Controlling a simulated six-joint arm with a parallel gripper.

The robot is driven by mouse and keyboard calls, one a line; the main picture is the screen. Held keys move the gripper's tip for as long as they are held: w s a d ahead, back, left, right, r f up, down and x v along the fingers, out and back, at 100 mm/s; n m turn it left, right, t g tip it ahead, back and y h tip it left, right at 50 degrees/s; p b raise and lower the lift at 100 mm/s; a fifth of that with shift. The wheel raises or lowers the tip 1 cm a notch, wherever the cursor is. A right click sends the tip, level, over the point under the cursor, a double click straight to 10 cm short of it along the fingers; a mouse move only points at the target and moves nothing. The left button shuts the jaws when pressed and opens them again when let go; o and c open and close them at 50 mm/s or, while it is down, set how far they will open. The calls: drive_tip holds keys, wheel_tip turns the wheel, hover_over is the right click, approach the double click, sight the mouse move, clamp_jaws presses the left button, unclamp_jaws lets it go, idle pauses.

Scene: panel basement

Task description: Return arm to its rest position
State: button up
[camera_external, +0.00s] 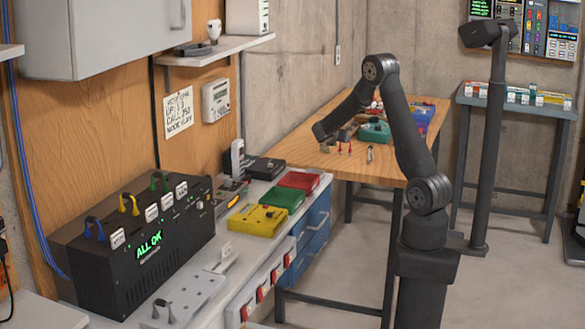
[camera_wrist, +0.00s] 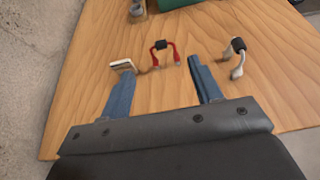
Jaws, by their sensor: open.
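My gripper (camera_external: 325,132) hangs at the end of my bent arm, over the near left part of the wooden workbench in the external view. In the wrist view my gripper (camera_wrist: 158,73) shows two blue fingers spread wide apart, with nothing held between them. The wooden bench top (camera_wrist: 85,55) lies beyond the fingers. A red U-shaped piece with a black grip (camera_wrist: 163,50) lies ahead of the gap. A grey U-shaped piece with a black grip (camera_wrist: 237,60) is right of the right finger. A small white-topped piece (camera_wrist: 123,66) is by the left fingertip.
A black box with a lit "ALL OK" sign (camera_external: 150,243) stands on the left counter. Yellow (camera_external: 257,220), green and red trays sit along that counter. A dark post (camera_external: 490,150) rises right of my arm. A side table (camera_external: 515,101) stands at the back right.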

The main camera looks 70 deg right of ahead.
drive_tip(key=x, duration=1.2)
drive_tip(key=shift+d+f, duration=0.15)
wheel_tip(320, 180, up, 3)
drive_tip(key=shift+r, duration=0.6)
